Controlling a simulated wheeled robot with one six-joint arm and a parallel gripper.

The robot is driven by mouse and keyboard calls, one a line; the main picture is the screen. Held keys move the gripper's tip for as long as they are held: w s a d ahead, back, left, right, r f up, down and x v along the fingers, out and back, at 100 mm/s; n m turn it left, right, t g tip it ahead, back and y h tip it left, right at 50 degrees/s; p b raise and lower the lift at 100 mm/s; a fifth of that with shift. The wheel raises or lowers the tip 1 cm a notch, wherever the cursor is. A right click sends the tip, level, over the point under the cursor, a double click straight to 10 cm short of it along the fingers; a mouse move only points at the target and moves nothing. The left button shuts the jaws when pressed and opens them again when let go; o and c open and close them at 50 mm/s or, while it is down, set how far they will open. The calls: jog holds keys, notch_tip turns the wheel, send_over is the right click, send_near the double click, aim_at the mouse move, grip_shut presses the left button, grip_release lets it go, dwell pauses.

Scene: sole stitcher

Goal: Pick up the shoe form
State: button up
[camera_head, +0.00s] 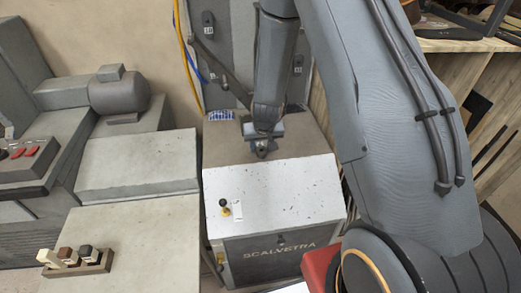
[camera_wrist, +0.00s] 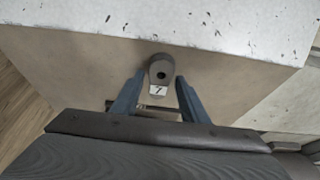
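The shoe form (camera_wrist: 162,74) is a dark grey, rounded block with a round hole near its top and a white label marked 7, seen in the wrist view. My gripper (camera_wrist: 160,80) has its two blue fingers on either side of it. Narrow gaps show between the fingers and the form, so the gripper looks open around it. In the head view my gripper (camera_head: 262,140) points down at the back of the white-topped machine. A small dark shape there is probably the form, mostly hidden by the gripper. Its lower part cannot be made out.
The machine's white sloped cover (camera_head: 285,190) lies in front of my gripper, with a small black and yellow knob (camera_head: 224,206) on it. A grey cabinet (camera_head: 222,50) stands behind. A tray of blocks (camera_head: 78,262) sits on the left bench.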

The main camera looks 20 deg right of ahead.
grip_shut()
jog(key=shift+r, duration=0.1)
notch_tip(320, 180, up, 10)
jog(key=p, duration=0.8)
